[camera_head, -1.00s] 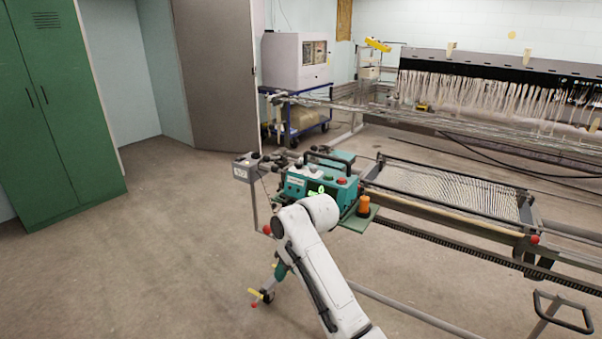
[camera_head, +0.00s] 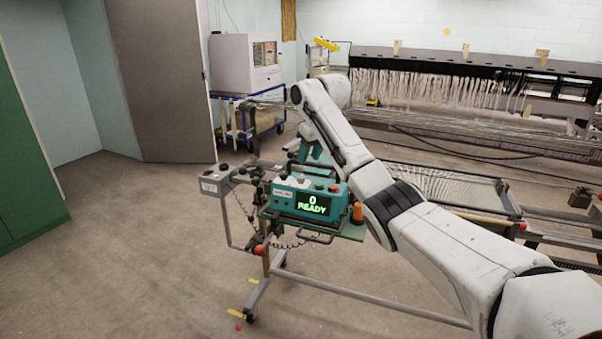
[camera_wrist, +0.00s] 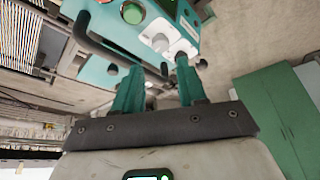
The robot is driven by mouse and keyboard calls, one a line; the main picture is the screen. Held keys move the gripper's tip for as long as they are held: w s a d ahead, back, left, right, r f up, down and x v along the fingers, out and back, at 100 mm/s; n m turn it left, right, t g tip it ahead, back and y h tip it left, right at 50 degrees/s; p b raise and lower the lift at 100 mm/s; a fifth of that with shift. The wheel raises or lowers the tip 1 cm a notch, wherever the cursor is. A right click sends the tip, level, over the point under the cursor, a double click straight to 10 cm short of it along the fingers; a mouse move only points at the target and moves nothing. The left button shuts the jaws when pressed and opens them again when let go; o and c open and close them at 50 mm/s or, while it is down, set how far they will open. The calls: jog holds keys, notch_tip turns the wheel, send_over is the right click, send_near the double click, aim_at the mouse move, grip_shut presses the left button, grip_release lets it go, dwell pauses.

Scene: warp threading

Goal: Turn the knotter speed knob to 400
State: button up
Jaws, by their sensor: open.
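The teal knotter box (camera_head: 282,199) stands on its stand in the head view. Its display (camera_head: 313,203) reads "0 READY" in green. In the wrist view the box (camera_wrist: 103,17) is at the top, with a green button (camera_wrist: 132,12) and a pale knob (camera_wrist: 158,42) on a white panel. I cannot read which knob is the speed knob. My gripper (camera_wrist: 160,68) is open, with two teal fingers apart and nothing visible between them. The pale knob lies just beyond the fingertips.
A grey control box (camera_head: 213,182) is left of the knotter. An orange item (camera_head: 357,212) stands at the knotter's right end. A dark bar handle (camera_wrist: 88,40) runs along the box. Warp threads and frame rails (camera_head: 455,188) extend right. Open floor lies left, toward green lockers.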

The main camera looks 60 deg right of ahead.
aim_at(302, 177)
jog(key=x, duration=0.8)
jog(key=shift+f, duration=0.15)
jog(key=shift+c, duration=0.2)
grip_shut()
